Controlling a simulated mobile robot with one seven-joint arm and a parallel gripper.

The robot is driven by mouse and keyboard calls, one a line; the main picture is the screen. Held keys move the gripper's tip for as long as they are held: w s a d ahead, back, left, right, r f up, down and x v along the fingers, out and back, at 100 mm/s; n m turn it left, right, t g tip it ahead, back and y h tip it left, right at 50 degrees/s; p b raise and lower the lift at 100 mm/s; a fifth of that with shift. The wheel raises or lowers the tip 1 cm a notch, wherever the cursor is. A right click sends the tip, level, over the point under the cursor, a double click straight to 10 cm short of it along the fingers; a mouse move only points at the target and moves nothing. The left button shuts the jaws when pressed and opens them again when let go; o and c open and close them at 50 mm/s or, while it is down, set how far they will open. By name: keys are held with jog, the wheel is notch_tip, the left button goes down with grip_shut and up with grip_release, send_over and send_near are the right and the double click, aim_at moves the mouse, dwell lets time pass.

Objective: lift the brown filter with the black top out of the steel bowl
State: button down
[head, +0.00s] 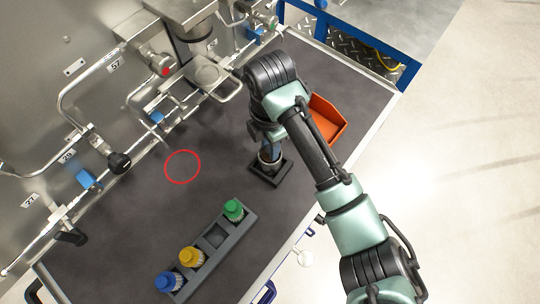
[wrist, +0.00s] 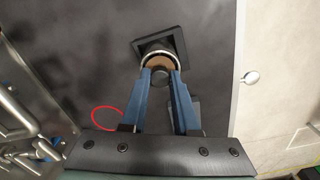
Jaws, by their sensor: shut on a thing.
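The steel bowl (wrist: 147,57) shows as a bright rim on a square black base (wrist: 178,41). In the head view the bowl (head: 266,166) is partly hidden by my gripper and arm, on its black base (head: 257,172). The brown filter (wrist: 158,63) shows inside the rim, with its round black top (wrist: 160,77) towards the wrist camera. My gripper (wrist: 161,75), with blue fingers, is shut on the black top from both sides. In the head view my gripper (head: 269,149) points down over the bowl. Whether the filter is raised off the bowl's floor I cannot tell.
An orange bin (head: 327,120) stands right of my gripper. A dark rack (head: 226,231) at the front holds blue-, yellow- and green-topped pieces and has an empty slot. Steel panels with pipes and handles (head: 119,162) line the left. A red ring (head: 182,167) marks clear dark tabletop.

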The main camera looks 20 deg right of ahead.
dwell(0.4)
notch_tip(320, 180, up, 11)
jog(key=p, duration=0.2)
jog(key=shift+r, duration=0.2)
dwell(0.4)
